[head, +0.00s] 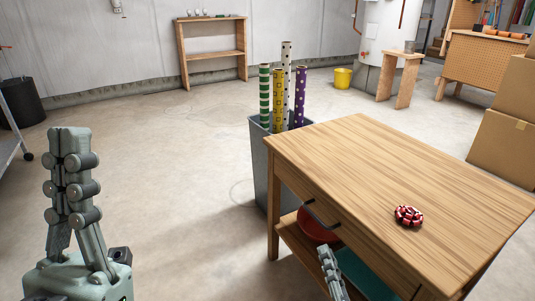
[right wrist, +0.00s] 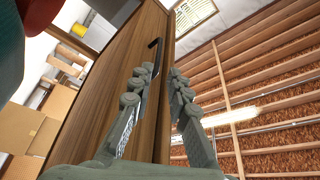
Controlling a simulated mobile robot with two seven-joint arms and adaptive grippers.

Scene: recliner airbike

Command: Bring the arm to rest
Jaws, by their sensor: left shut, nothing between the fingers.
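My left gripper (head: 70,140) is upright at the left of the head view, with its fingers together and nothing between them, over open floor. My right gripper (head: 327,255) shows only in part at the bottom of the head view, in front of the wooden table (head: 400,150). In the right wrist view my right gripper (right wrist: 160,75) has its two fingers apart, with a gap and nothing held between them. The dark drawer handle (head: 320,214) is just beyond its fingertips; it also shows in the right wrist view (right wrist: 154,43).
A red-and-white bow (head: 408,216) lies on the tabletop. A red bowl (head: 316,226) and a teal item (head: 366,272) are on the lower shelf. A grey bin (head: 261,165) with several wrapping-paper rolls stands behind the table. Cardboard boxes (head: 500,141) stand at right.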

